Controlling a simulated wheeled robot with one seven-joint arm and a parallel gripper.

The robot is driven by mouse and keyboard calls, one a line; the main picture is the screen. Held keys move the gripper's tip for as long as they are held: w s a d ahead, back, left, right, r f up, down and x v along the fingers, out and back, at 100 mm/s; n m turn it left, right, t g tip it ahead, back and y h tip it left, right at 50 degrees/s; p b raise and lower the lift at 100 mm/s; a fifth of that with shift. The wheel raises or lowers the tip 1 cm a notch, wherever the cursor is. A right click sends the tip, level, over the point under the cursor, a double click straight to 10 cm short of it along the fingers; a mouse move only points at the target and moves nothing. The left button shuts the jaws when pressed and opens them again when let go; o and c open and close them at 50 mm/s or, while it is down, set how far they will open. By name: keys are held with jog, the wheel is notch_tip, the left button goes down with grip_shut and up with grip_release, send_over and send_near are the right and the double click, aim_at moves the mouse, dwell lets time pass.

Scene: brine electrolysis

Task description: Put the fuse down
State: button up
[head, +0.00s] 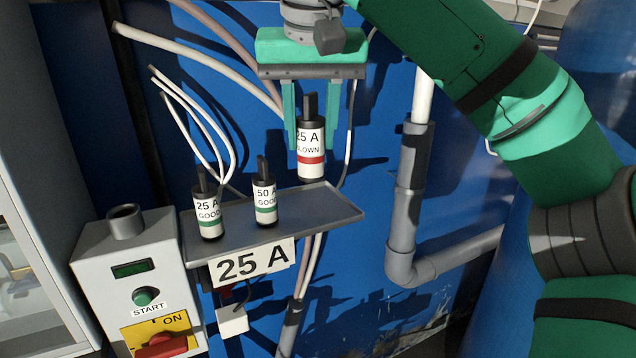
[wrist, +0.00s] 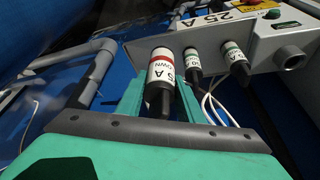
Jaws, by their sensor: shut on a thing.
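A fuse labelled "25 A" and "BLOWN" with a red band (head: 311,150) hangs upright in my gripper (head: 311,125), above the right part of a grey metal shelf (head: 320,205). My gripper is shut on this fuse; the fuse also shows between the fingers in the wrist view (wrist: 161,75). A "25 A GOOD" fuse (head: 208,210) with a green band stands at the shelf's left. A "50 A GOOD" fuse (head: 264,202) with a green band stands at its middle.
A grey control box (head: 135,260) with a START button, a red switch (head: 160,345) and a round socket on top (head: 125,222) stands left of the shelf. A "25 A" sign (head: 252,263) hangs on the shelf's front. A grey pipe (head: 405,220) runs at right. The shelf's right end is bare.

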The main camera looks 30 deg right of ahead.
jog(key=w+d+f, duration=0.2)
jog(key=f, duration=0.1)
jog(key=w+d+f, duration=0.3)
jog(key=f, duration=0.1)
jog(key=w+d+f, duration=0.2)
jog(key=w+f, duration=0.1)
jog(key=f, duration=0.1)
jog(key=shift+w+d, duration=0.15)
jog(key=shift+w+f, duration=0.1)
jog(key=shift+f, duration=0.3)
jog(key=shift+f, duration=0.15)
jog(key=o, duration=1.2)
jog(key=shift+c, duration=0.2)
jog(key=v, duration=1.2)
jog(key=shift+r, duration=0.2)
